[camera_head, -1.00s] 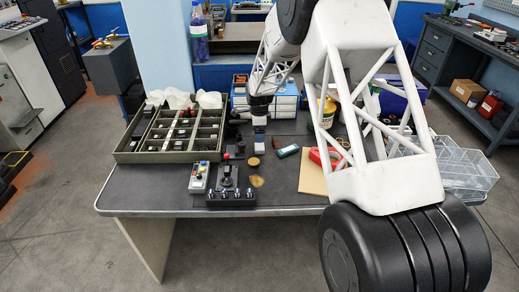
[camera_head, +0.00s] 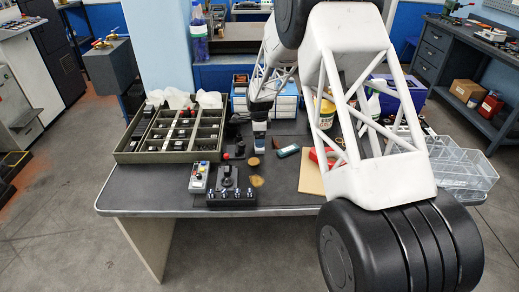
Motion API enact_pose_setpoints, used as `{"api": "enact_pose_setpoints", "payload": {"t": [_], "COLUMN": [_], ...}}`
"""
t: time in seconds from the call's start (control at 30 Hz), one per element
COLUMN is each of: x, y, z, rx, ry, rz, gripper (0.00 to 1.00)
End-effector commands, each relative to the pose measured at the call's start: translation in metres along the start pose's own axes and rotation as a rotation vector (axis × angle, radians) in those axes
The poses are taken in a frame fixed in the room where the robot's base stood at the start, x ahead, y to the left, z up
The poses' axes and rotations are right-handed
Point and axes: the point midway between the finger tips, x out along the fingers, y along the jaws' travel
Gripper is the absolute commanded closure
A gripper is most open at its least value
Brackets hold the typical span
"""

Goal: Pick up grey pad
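My gripper (camera_head: 260,138) is over the middle of the dark table, right of the sorting tray. It points down, and its tip is small and close to the tabletop. A small pale grey-blue shape (camera_head: 260,148) shows at the tip; I cannot tell whether it is a finger or a thing under it. The finger gap cannot be made out. I cannot pick out a grey pad for certain. Just below the tip lies a round brown disc (camera_head: 254,162), with a yellowish-brown piece (camera_head: 257,181) nearer the front edge.
An olive compartment tray (camera_head: 148,157) with small dark parts stands left. A grey button box (camera_head: 198,176) and a black joystick unit (camera_head: 230,197) stand in front. Blue-and-white drawers (camera_head: 285,105) stand behind.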

Motion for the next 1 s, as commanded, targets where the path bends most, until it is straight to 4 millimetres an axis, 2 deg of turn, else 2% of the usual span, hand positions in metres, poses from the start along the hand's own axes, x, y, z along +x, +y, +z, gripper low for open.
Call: {"api": "enact_pose_setpoints", "payload": {"t": [0.17, 0.5, 1.0], "x": [0.011, 0.046, 0.051], "y": [0.0, 0.0, 0.0], "z": [-0.001, -0.002, -0.002], "rx": [0.0, 0.0, 0.0], "ry": [0.0, 0.0, 0.0], "rz": [0.001, 0.0, 0.0], "gripper": [0.08, 0.08, 0.08]}}
